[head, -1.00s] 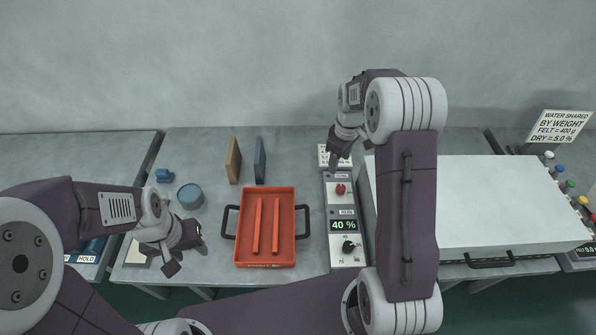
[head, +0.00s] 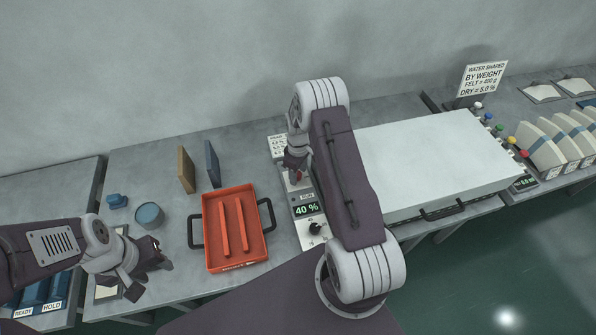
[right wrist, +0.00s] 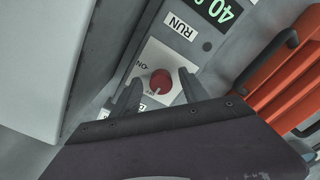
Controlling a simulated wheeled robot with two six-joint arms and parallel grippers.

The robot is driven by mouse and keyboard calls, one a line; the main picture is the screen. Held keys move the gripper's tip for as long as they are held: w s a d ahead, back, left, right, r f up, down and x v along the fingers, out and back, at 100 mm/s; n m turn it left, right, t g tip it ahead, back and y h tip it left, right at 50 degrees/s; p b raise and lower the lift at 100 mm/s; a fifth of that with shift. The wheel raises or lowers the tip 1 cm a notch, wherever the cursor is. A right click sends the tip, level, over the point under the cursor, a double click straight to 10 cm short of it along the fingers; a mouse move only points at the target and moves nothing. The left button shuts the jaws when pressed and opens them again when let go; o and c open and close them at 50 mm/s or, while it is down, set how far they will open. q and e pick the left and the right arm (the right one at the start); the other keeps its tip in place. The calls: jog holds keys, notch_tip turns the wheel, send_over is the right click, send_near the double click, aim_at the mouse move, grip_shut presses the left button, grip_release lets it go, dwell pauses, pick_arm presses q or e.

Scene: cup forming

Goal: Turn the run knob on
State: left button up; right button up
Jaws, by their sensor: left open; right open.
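The red run knob (right wrist: 160,82) sits on a pale plate of the control panel (right wrist: 152,45), below the RUN label (right wrist: 181,28). A white mark on the knob points toward the lower part of the picture. My right gripper (right wrist: 160,92) is open, with one finger on each side of the knob; I cannot tell whether they touch it. In the head view my right gripper (head: 296,168) is over the knob and largely hides it. My left gripper (head: 148,270) is open and empty at the left of the bench, away from the panel.
The panel display (head: 306,210) reads 40 %, with a black dial (head: 315,228) below it. An orange tray (head: 262,222) with two bars stands left of the panel. A large white box-shaped machine (head: 430,160) stands close on the right.

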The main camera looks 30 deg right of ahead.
jog(key=shift+w+a, duration=0.1)
jog(key=shift+a, duration=0.05)
jog(key=shift+w, duration=0.1)
jog(key=c, duration=0.5)
grip_shut()
